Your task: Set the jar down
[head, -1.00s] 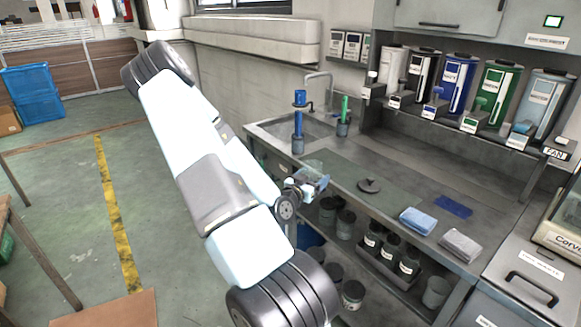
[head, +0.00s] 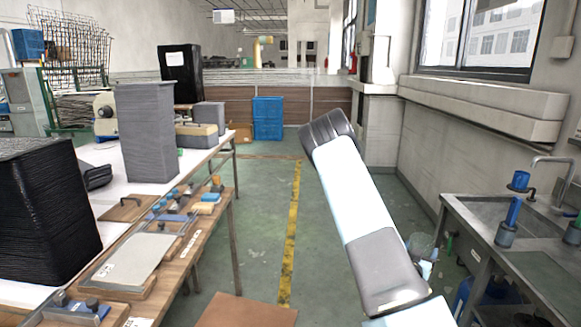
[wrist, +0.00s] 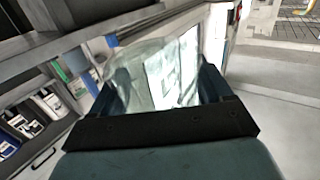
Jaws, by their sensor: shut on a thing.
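The jar (wrist: 160,72) is clear, see-through glass and fills the middle of the wrist view. My gripper (wrist: 152,84) is shut on it, with one dark finger on either side. In the head view the jar (head: 421,243) shows faintly beyond my arm, left of the sink bench and above the floor. My gripper there is mostly hidden behind my own arm. The jar's base and what lies right under it cannot be made out.
The sink bench (head: 545,262) stands at the right, with a blue bottle (head: 508,218) and a tap (head: 548,170). At the left is a white-topped table (head: 110,160) and a wooden bench (head: 190,235) with tools. The floor (head: 262,230) between them is open, with a yellow line.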

